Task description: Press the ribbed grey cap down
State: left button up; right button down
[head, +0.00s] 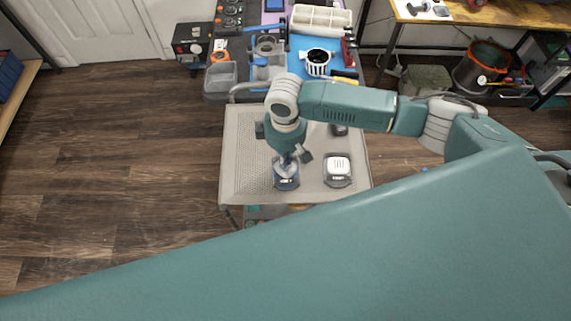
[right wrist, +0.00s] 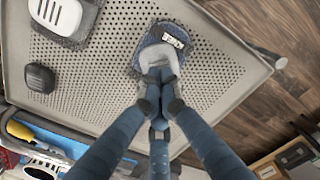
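A grey cap (right wrist: 160,58) sits on a dark blue base with a light label (right wrist: 171,37) on the perforated tray. The same base (head: 287,183) shows in the head view below my right gripper (head: 287,162). In the right wrist view the fingertips of my right gripper (right wrist: 158,76) are drawn together over the cap's near side, partly hiding it. They look shut with nothing between them. They seem to touch the cap or hover just above it; I cannot tell which. Ribs on this cap are not clear. My left gripper is not in view.
A white slotted cap on a grey base (head: 338,168) stands to the right on the perforated tray (head: 242,150). A small dark block (right wrist: 40,78) lies farther back. A blue mat with a white ribbed cup (head: 317,63) is behind the tray. The tray's left part is clear.

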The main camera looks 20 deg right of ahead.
jog(key=shift+f+b, duration=0.35)
jog(key=shift+f, duration=0.65)
jog(key=shift+f, duration=0.4)
dwell(0.9)
jog(key=shift+s, duration=0.1)
notch_tip(320, 180, up, 8)
jog(key=p, duration=0.9)
dwell(0.3)
